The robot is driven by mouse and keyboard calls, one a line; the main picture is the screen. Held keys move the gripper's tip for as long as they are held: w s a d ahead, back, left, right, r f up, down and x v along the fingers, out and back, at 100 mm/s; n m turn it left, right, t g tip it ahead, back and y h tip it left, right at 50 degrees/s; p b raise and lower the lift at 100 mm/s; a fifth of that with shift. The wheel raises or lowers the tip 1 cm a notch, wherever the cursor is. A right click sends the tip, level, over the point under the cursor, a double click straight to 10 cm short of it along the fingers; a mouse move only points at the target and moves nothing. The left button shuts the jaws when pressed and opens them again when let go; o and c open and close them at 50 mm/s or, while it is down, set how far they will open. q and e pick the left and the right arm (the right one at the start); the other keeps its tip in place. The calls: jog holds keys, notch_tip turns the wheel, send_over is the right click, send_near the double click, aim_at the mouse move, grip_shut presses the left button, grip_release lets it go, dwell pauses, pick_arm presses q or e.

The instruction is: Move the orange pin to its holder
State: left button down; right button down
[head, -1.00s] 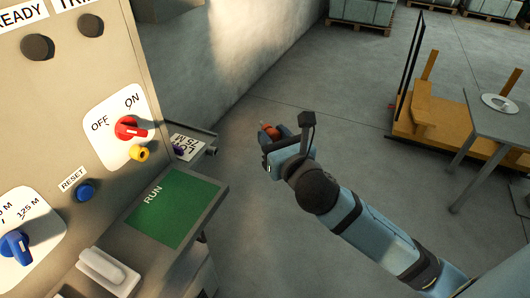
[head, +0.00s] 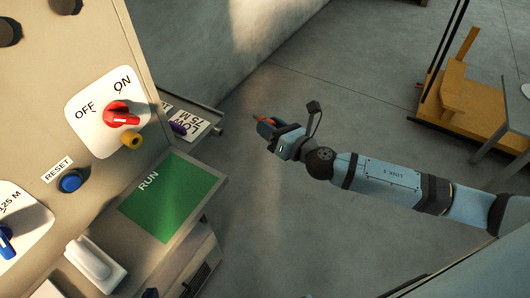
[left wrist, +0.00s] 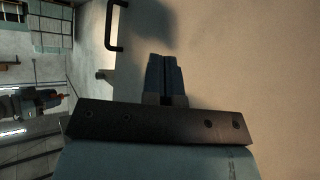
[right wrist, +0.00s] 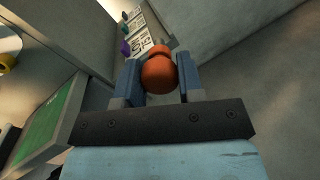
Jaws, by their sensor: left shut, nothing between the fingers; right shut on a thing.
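The orange pin (head: 262,119) is in my right gripper (head: 264,124), held in the air right of the panel's small side shelf. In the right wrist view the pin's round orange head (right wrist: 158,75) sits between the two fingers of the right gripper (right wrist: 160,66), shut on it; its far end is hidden. My left gripper (left wrist: 166,76) is shut and empty in front of a plain beige surface in the left wrist view; the head view does not show it. A yellow round socket (head: 132,141) sits below the red OFF/ON knob; I cannot tell whether it is the holder.
The small side shelf (head: 207,118) carries labelled plates and a purple item (head: 179,128). A green RUN plate (head: 172,198) lies on the ledge below the panel (head: 60,120). A yellow wooden structure (head: 455,100) stands at right. The floor between is clear.

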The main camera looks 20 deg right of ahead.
jog(key=w+a+f+n+g+y, duration=0.1)
jog(key=a+f+g+y, duration=0.1)
jog(key=f, duration=0.6)
jog(key=shift+w+a+f+y+p, duration=0.25)
jog(key=shift+w+a+y+p, duration=0.15)
jog(key=shift+a+y, duration=0.6)
jog(key=shift+a, duration=0.25)
jog(key=x, duration=0.4)
jog(key=shift+f, duration=0.1)
jog(key=shift+w+a, duration=0.1)
jog(key=shift+w, duration=0.1)
jog(key=shift+w+a, duration=0.25)
dwell(0.8)
jog(key=shift+x, duration=0.8)
dwell(0.3)
